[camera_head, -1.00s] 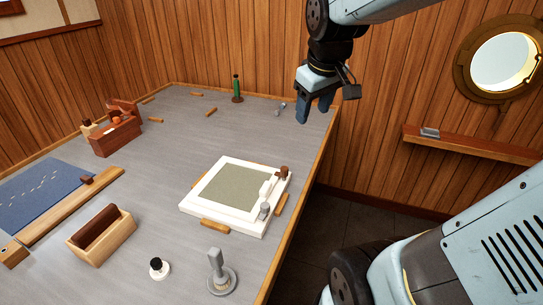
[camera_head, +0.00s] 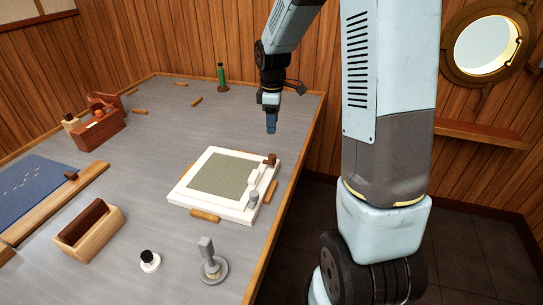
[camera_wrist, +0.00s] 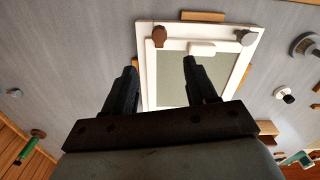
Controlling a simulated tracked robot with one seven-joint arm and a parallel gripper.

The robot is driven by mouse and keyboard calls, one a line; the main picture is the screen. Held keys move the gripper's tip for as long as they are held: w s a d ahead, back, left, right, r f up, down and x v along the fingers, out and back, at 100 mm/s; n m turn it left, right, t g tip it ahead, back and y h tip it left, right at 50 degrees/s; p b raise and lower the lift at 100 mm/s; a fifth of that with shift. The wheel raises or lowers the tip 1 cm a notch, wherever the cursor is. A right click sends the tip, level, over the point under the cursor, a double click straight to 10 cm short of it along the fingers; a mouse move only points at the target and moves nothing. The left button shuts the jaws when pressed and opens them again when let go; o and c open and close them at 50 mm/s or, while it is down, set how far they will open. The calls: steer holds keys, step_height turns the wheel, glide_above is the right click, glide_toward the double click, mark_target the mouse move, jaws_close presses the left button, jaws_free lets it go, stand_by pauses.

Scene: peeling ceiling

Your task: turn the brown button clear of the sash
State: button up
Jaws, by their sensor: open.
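The white sash frame (camera_head: 181,195) with a grey-green panel (camera_head: 222,176) lies on the table near its right edge; the frame also shows in the wrist view (camera_wrist: 228,102). The brown button (camera_head: 270,159) sits at the frame's far right corner; in the wrist view the brown button (camera_wrist: 158,35) is ahead of the fingertips. A grey button (camera_head: 252,196) is on the same side, nearer me, with a white raised piece (camera_wrist: 202,48) between them. My gripper (camera_head: 271,127) is open and empty above the table, beyond the brown button. Its fingers (camera_wrist: 160,72) partly cover the panel and frame.
Wooden pieces (camera_head: 205,216) lie close around the frame. A grey upright handle on a round base (camera_head: 213,268), a black-and-white knob (camera_head: 149,260) and a wooden box (camera_head: 89,232) stand nearer. A green bottle-like item (camera_head: 221,77) stands at the back.

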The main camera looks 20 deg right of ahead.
mark_target(272, 156)
steer(key=f, duration=1.4)
steer(key=shift+w+f, duration=0.2)
steer(key=shift+w, duration=0.05)
steer(key=shift+c, duration=0.5)
steer(key=c, duration=0.9)
steer(key=shift+a, duration=0.1)
steer(key=shift+c, duration=0.3)
